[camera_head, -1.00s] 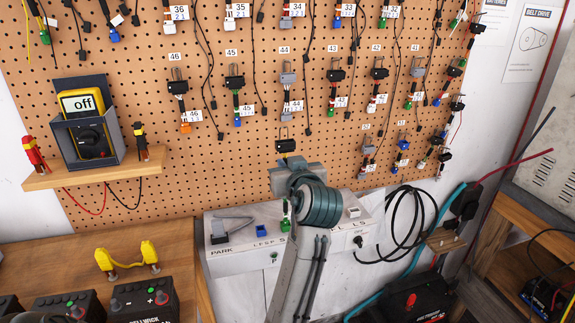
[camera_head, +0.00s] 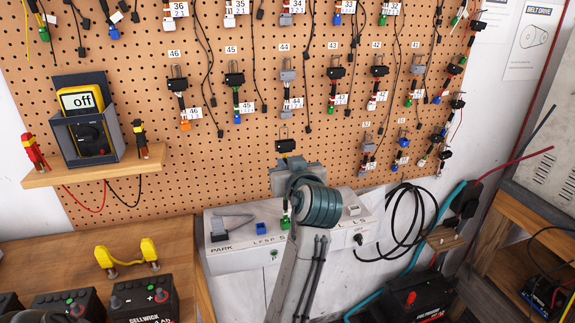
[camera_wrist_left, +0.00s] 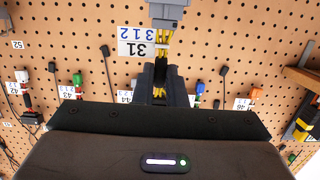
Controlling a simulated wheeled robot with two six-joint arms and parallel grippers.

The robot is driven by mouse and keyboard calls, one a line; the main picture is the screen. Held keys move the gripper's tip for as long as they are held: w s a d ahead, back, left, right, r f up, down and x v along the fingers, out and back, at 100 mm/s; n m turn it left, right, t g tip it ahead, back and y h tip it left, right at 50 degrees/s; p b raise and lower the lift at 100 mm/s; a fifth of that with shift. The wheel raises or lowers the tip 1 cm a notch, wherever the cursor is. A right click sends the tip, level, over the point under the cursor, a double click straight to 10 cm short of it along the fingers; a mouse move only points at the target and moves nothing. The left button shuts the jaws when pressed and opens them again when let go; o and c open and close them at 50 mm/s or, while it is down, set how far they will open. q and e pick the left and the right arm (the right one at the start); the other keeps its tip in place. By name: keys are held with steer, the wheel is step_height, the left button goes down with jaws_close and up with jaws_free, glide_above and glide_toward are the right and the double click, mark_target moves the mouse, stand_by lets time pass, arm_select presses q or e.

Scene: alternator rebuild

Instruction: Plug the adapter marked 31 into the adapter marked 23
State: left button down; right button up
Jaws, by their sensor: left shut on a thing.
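My left gripper (camera_head: 287,165) is in front of the pegboard, above the grey-white test bench. It also shows from behind in the left wrist view (camera_wrist_left: 160,85), shut on the adapter marked 31 (camera_wrist_left: 160,45). That adapter has yellow wires, a white label "31" and a grey connector beyond the fingers. The adapter marked 23 cannot be picked out.
The test bench (camera_head: 235,262) carries a grey clamp-like part (camera_head: 232,222) and a small blue block (camera_head: 262,229). Numbered adapters hang on the pegboard (camera_head: 205,145) around the gripper. A multimeter (camera_head: 88,115) stands on a shelf at left. A black cable (camera_head: 405,215) loops at right.

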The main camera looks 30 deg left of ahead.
arm_select(q)
steer(key=shift+f, duration=0.1)
stand_by(0.3)
steer(key=c, duration=1.4)
jaws_free()
arm_select(e)
steer(key=shift+w, duration=0.1)
